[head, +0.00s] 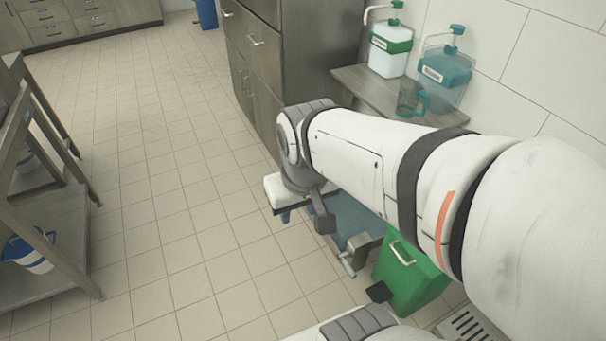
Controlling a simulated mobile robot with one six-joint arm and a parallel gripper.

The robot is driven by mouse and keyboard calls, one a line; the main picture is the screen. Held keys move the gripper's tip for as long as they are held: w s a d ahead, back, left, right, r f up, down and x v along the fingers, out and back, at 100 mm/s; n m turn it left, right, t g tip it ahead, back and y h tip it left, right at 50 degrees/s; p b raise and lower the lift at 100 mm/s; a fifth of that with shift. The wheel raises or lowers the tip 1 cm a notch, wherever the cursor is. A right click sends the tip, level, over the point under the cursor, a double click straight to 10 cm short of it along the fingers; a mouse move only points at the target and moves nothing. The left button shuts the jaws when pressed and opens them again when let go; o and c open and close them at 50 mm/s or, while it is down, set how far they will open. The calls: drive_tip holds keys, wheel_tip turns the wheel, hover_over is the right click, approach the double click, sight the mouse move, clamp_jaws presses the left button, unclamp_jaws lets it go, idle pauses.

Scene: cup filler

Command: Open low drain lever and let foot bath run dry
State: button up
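A blue surface (352,218), which looks like the foot bath, lies low on the floor below my arm. My arm hides much of it, and I cannot tell its water level. A small metal fitting (362,246) stands at its near end. A short handle-like part (347,264), perhaps the drain lever, sticks out at the fitting's lower left. My gripper (322,217) hangs below my wrist, above and left of the fitting and apparently apart from it. Its fingers are mostly hidden, so I cannot tell whether they are open.
A green pedal bin (405,278) stands right of the fitting, with a floor grate (468,328) nearby. A shelf (385,92) with bottles and a jug (411,98) is behind my arm. Metal cabinets (262,60) stand at the back.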

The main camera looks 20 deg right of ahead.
sight(349, 269)
drive_tip(key=shift+o, duration=1.4)
drive_tip(key=shift+w+d+f+b, duration=0.2)
drive_tip(key=shift+f+b, duration=0.1)
drive_tip(key=shift+f, duration=0.1)
drive_tip(key=o, duration=1)
drive_tip(key=w+d+f+n+g+h+b, duration=0.1)
drive_tip(key=w+d+f+b, duration=0.3)
drive_tip(key=f, duration=0.5)
drive_tip(key=w+d+f+n+g+h+b, duration=0.2)
drive_tip(key=w+d+f+g+h+b, duration=0.2)
drive_tip(key=f, duration=0.5)
drive_tip(key=shift+w+d+g+b, duration=0.3)
drive_tip(key=shift+w+d+b, duration=0.35)
drive_tip(key=shift+w+b, duration=0.3)
drive_tip(key=w+d+f+n+g+h+b, duration=0.1)
drive_tip(key=w+d+f+n+h+b, duration=0.25)
drive_tip(key=f, duration=0.75)
drive_tip(key=w+d+f+n+g+h+b, duration=0.1)
drive_tip(key=w+d+f+h+b, duration=0.35)
drive_tip(key=f, duration=0.75)
drive_tip(key=d+f+n+t+h+b, duration=0.25)
drive_tip(key=f+n+b, duration=0.4)
drive_tip(key=f, duration=1.35)
drive_tip(key=d+f+n+t+h+b, duration=0.25)
drive_tip(key=f+n+t+b, duration=0.35)
drive_tip(key=f, duration=1.5)
drive_tip(key=w+d+m+g+b, duration=0.1)
drive_tip(key=d+g+b, duration=0.1)
drive_tip(key=d, duration=0.5)
drive_tip(key=shift+b, duration=0.35)
